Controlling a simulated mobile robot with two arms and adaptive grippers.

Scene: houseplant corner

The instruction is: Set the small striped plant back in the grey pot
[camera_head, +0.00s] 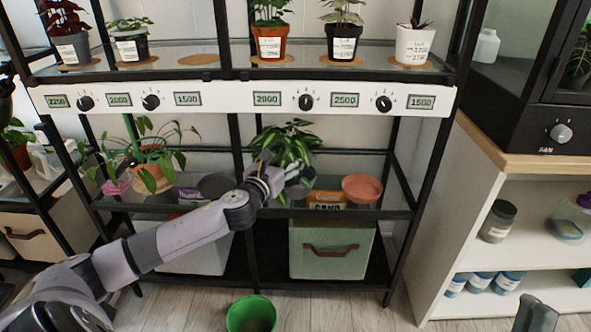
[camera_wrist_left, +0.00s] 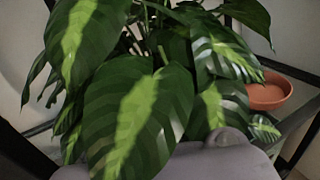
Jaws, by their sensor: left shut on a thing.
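The striped plant (camera_head: 287,143), with green leaves banded in paler green, is at the lower shelf of the rack in the head view. Its leaves (camera_wrist_left: 135,115) fill most of the left wrist view. My left gripper (camera_head: 283,180) is shut at the base of this plant; leaves hide most of what is between the fingers. I cannot tell whether the plant touches the shelf. A dark grey round vessel (camera_head: 215,185) stands left of my gripper, partly behind my arm; I cannot tell whether it is the grey pot. A dark part at the bottom right looks like my right gripper (camera_head: 536,315).
A terracotta dish (camera_head: 362,188) and an orange sand box (camera_head: 327,200) stand right of my left gripper. A potted trailing plant (camera_head: 150,160) is to the left. The rack's white control panel (camera_head: 240,98) is above. A green bucket (camera_head: 251,314) stands on the floor.

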